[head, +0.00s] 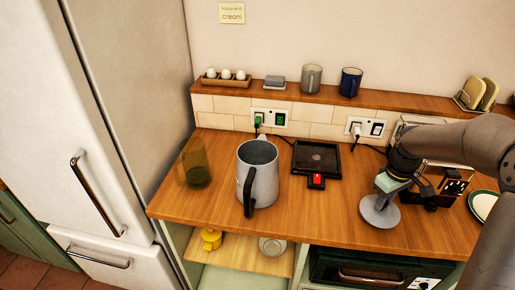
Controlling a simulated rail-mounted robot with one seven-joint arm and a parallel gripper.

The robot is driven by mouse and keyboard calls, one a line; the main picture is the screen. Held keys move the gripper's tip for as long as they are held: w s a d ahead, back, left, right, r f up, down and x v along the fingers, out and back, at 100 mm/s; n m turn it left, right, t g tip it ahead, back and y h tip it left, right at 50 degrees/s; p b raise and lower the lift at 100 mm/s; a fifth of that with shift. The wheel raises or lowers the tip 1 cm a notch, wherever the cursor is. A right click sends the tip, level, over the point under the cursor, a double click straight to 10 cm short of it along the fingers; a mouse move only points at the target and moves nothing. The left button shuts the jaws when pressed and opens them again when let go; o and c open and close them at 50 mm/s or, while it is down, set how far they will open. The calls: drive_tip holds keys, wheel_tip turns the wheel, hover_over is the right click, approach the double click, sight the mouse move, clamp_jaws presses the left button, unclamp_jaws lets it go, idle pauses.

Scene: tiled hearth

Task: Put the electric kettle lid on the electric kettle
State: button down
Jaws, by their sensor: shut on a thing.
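The electric kettle (263,190) is a grey, open-topped jug standing upright on the wooden counter, left of centre. Its dark handle points towards the front, and its opening is uncovered. The electric kettle lid (372,216) is a round grey disc at the right. My gripper (383,197) is shut on the lid from above, well to the right of the kettle. The fingertips are small and partly hidden. I cannot tell whether the lid touches the counter or hangs just above it.
A dark square plate (318,154) with a red item (316,181) lies between kettle and lid. A translucent container (195,164) stands left of the kettle. A toaster (447,184) and a green-rimmed plate (484,205) are right of my gripper. The front counter strip (320,215) is clear.

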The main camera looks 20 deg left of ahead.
drive_tip(key=shift+r+p, duration=1)
drive_tip(key=shift+r, duration=0.6)
